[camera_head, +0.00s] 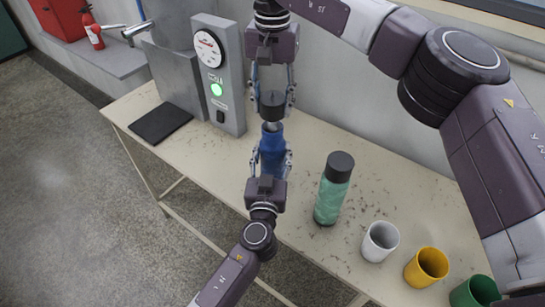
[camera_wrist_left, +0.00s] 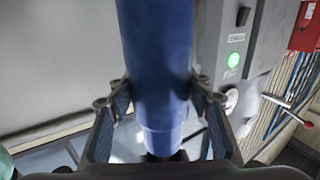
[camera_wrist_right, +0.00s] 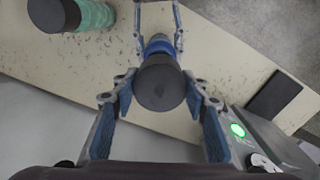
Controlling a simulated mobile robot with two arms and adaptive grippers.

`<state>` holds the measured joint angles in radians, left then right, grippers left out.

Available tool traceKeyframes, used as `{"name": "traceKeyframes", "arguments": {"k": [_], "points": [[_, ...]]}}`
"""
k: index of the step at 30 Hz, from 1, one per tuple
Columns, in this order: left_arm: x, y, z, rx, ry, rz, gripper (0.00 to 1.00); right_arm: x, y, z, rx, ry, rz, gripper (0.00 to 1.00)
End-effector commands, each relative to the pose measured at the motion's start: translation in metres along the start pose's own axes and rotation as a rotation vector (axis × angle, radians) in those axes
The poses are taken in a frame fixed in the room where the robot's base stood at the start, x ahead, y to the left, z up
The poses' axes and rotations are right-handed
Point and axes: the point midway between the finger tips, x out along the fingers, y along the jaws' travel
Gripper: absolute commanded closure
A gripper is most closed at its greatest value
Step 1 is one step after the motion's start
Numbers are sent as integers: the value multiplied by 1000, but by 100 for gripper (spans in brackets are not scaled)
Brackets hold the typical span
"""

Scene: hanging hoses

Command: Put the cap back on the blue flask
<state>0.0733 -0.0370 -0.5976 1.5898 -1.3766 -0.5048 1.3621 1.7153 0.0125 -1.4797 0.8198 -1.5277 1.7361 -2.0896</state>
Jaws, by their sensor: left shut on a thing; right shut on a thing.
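The blue flask (camera_head: 271,140) is upright over the table in the head view. My left gripper (camera_head: 271,160) is shut around its body from the front; the flask also fills the middle of the left wrist view (camera_wrist_left: 158,60). The dark cap (camera_head: 272,105) is directly above the flask's mouth, with a pale neck showing just below it. My right gripper (camera_head: 273,92) is shut on the cap from above. In the right wrist view the cap (camera_wrist_right: 160,85) covers most of the flask. I cannot tell whether cap and neck touch.
A green flask with a dark cap (camera_head: 333,190) stands to the right, then white (camera_head: 380,241), yellow (camera_head: 426,267) and green (camera_head: 475,292) cups. A grey panel with a gauge and green light (camera_head: 219,75) stands behind left, near a black mat (camera_head: 160,123). The table's left front is clear.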

Motion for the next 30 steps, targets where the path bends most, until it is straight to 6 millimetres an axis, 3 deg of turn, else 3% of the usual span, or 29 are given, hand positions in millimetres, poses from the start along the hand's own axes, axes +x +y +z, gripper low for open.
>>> {"name": "traceKeyframes", "arguments": {"k": [10,30], "points": [[0,0,0,1,0,0,98,46,1,2,0,-1,1,82],[0,0,0,1,0,0,98,54,0,1,0,1,1,82]]}}
